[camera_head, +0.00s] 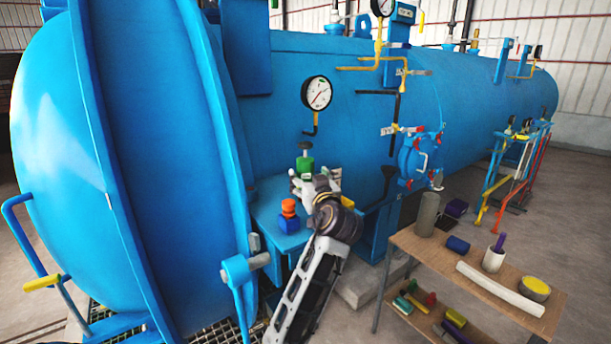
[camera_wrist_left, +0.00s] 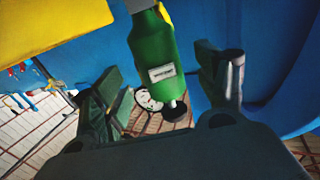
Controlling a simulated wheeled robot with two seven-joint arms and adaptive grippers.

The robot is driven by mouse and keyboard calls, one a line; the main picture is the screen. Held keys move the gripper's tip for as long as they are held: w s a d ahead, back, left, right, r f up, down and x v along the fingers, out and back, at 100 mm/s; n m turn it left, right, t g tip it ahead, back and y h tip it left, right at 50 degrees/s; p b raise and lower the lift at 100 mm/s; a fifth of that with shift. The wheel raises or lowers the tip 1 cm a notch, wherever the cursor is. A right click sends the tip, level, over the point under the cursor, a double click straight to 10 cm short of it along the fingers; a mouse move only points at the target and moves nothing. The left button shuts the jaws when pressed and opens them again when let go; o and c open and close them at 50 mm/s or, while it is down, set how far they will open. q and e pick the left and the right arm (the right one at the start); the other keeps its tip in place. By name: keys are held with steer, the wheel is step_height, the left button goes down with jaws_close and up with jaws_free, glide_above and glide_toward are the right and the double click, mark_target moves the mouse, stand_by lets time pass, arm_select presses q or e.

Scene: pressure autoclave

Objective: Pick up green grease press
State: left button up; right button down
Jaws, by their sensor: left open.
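The green grease press (camera_head: 304,165), with a dark cap on top, stands at the small blue shelf on the side of the autoclave. My left gripper (camera_head: 315,183) is at the press, open, with its fingers partly hiding the lower part of it in the head view. In the left wrist view the green press (camera_wrist_left: 152,55), with a white label, shows between the two spread fingers of the left gripper (camera_wrist_left: 166,85). A gap shows on both sides of the press, and I cannot tell whether either finger touches it. My right gripper is not in view.
An orange-topped blue item (camera_head: 288,216) stands on the blue shelf (camera_head: 268,199) close to my left arm. The large blue autoclave (camera_head: 150,100) with a pressure gauge (camera_head: 317,93) rises behind. A wooden two-level table (camera_head: 432,255) with several items stands at right.

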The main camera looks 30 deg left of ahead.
mark_target(305, 142)
arm_select(q)
steer(key=shift+x, duration=0.8)
steer(key=shift+p+x, duration=0.5)
steer(key=shift+x, duration=0.45)
steer(key=shift+w+a+f, duration=0.1)
steer(key=shift+w+a, duration=0.1)
steer(key=shift+w, duration=0.05)
steer(key=shift+w+a, duration=0.25)
steer(key=c, duration=1.4)
steer(key=shift+c, duration=0.4)
steer(key=shift+r, duration=0.95)
step_height(305, 142, up, 7)
steer(key=shift+f, duration=0.15)
steer(key=shift+r, duration=0.7)
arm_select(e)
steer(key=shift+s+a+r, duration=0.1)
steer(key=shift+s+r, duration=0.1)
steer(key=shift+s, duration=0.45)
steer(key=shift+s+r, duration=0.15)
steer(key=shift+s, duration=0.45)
